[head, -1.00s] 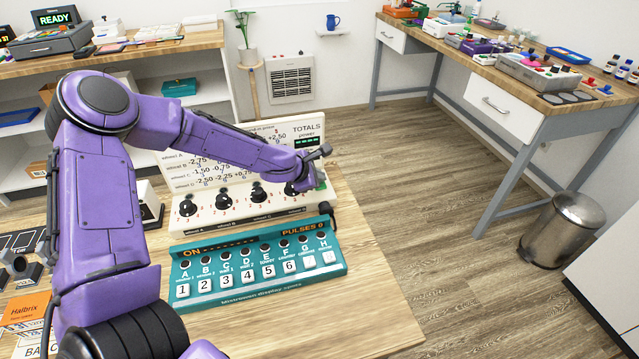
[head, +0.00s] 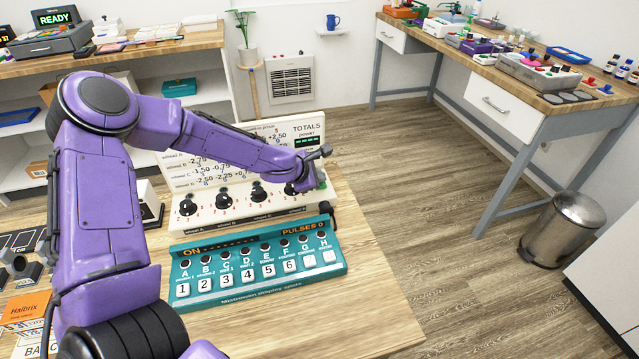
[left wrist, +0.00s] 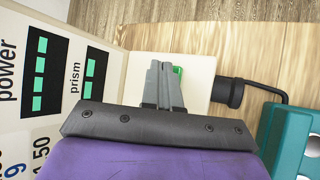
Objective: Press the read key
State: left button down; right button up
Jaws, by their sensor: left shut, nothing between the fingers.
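A cream device (head: 244,203) with wheel knobs and a TOTALS panel (head: 307,137) stands on the wooden table. In the left wrist view, a green key (left wrist: 178,73) shows on the device's cream surface, mostly hidden behind my fingers. No label on it can be read. My left gripper (head: 319,172) is at the right end of the device. In the left wrist view its grey fingers (left wrist: 160,68) are shut and empty, with their tips just beside the green key. I cannot tell whether they touch it. My right gripper is not in view.
A teal console (head: 256,270) with lettered knobs and numbered keys, showing ON and PULSES 0, sits in front of the device. A black plug and cable (left wrist: 228,92) lie between them. The table's front right is clear. A steel bin (head: 562,230) stands on the floor at right.

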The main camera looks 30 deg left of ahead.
pick_arm(q)
jog(key=shift+f, duration=0.35)
jog(key=shift+r+p, duration=0.45)
notch_tip(320, 180, up, 6)
jog(key=p, duration=0.6)
jog(key=shift+r, duration=0.15)
dwell(0.5)
